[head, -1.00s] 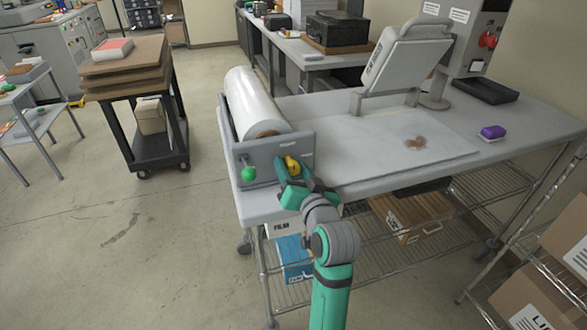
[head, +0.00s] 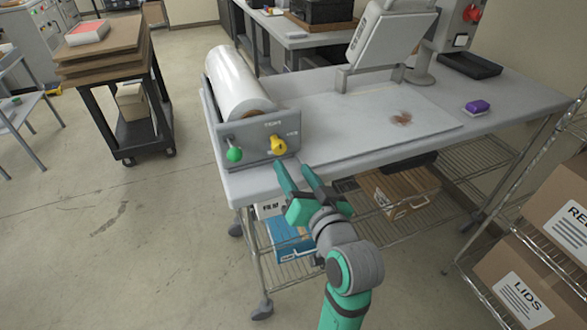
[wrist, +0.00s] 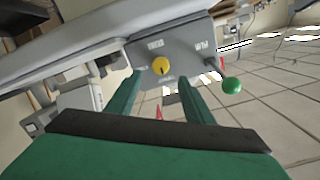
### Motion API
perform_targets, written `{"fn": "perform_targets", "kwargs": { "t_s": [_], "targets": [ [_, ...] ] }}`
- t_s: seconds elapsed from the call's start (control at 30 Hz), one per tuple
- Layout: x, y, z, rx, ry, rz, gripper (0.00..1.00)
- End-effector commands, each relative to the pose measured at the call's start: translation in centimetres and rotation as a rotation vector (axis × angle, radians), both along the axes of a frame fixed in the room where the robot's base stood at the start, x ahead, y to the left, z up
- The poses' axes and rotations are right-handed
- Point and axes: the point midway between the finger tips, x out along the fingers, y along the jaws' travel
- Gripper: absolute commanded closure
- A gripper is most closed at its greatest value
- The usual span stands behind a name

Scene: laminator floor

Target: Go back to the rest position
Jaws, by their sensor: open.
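My gripper (head: 294,177) is open and empty. Its two teal fingers point at the grey panel (head: 257,149) at the front end of the film roll holder. A yellow knob (head: 279,146) on the panel is just beyond the fingertips and apart from them. In the wrist view the yellow knob (wrist: 160,66) shows ahead between the two fingers (wrist: 154,90). A green ball-ended lever (head: 234,154) is on the same panel to the left, and it also shows in the wrist view (wrist: 231,86).
The white film roll (head: 238,84) lies behind the panel on the grey table (head: 350,170). Boxes (head: 513,296) on a rack stand right. The floor (head: 120,240) at left is clear.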

Motion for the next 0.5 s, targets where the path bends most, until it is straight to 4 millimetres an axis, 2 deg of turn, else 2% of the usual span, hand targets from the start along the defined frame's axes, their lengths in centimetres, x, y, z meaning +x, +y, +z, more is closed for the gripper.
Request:
{"fn": "perform_targets", "kwargs": {
  "t_s": [0.33,0.5],
  "targets": [
    [0.0,0.0,-0.1,0.001,0.001,-0.001,0.52],
    [-0.3,0.2,-2.2,0.019,0.011,-0.020,0.52]
  ]
}}
